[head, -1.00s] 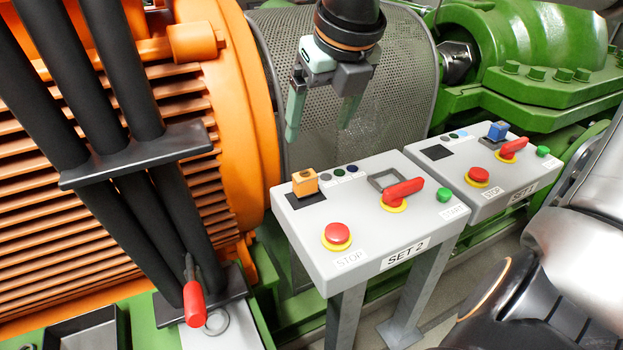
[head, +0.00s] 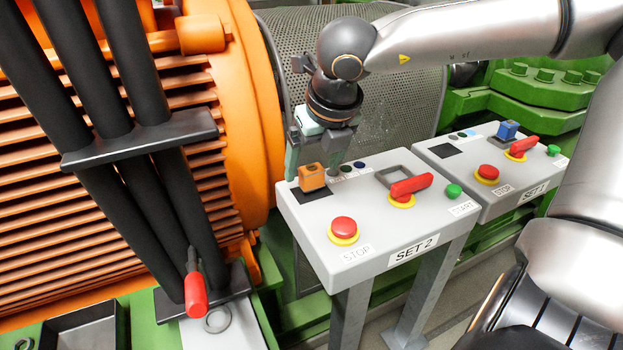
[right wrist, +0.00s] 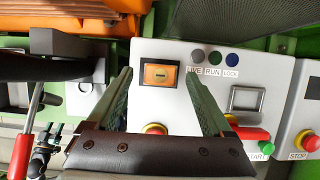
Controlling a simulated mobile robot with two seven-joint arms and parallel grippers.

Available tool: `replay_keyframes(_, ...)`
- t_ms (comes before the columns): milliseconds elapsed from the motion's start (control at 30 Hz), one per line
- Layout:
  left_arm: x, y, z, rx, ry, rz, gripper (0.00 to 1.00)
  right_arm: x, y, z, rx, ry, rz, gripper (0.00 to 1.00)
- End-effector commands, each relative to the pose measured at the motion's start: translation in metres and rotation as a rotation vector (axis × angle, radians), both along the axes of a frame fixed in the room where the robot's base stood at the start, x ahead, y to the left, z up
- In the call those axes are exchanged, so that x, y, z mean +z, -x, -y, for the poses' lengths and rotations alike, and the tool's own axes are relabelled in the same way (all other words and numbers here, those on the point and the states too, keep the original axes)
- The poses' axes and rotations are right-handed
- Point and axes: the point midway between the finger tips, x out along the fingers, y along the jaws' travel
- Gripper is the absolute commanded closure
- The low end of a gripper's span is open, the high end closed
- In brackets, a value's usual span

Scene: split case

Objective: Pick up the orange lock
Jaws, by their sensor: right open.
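The orange lock (head: 312,178) is a small block on a black square at the left back corner of the grey SET 2 panel (head: 374,230). My right gripper (head: 314,163) is open, pointing down just behind and over the lock in the head view. One finger is left of the lock, the other behind its right side. In the right wrist view the lock (right wrist: 159,75) lies between the lines of the two open fingers (right wrist: 158,73), with nothing held. Whether the fingers reach down beside it, I cannot tell. My left gripper is not in view.
The SET 2 panel carries a red stop button (head: 344,228), a red handle (head: 410,186) and a green start button (head: 453,191). The SET 1 panel (head: 470,205) with a blue lock (head: 507,130) stands to the right. An orange ribbed housing (head: 235,100) rises close at the left.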

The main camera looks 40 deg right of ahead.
Motion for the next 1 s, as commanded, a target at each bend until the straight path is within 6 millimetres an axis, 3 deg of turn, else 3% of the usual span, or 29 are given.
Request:
replay_keyframes(167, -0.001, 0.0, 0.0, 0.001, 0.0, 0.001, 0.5, -0.02, -0.008, 0.003, -0.001, -0.001, -0.003, 0.15)
replay_keyframes(433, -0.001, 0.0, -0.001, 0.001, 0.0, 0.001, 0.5, -0.022, -0.009, 0.003, -0.001, -0.001, 0.0, 0.15)
replay_keyframes(1000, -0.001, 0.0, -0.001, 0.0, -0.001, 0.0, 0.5, -0.022, -0.009, 0.003, 0.0, 0.0, 0.0, 0.78)
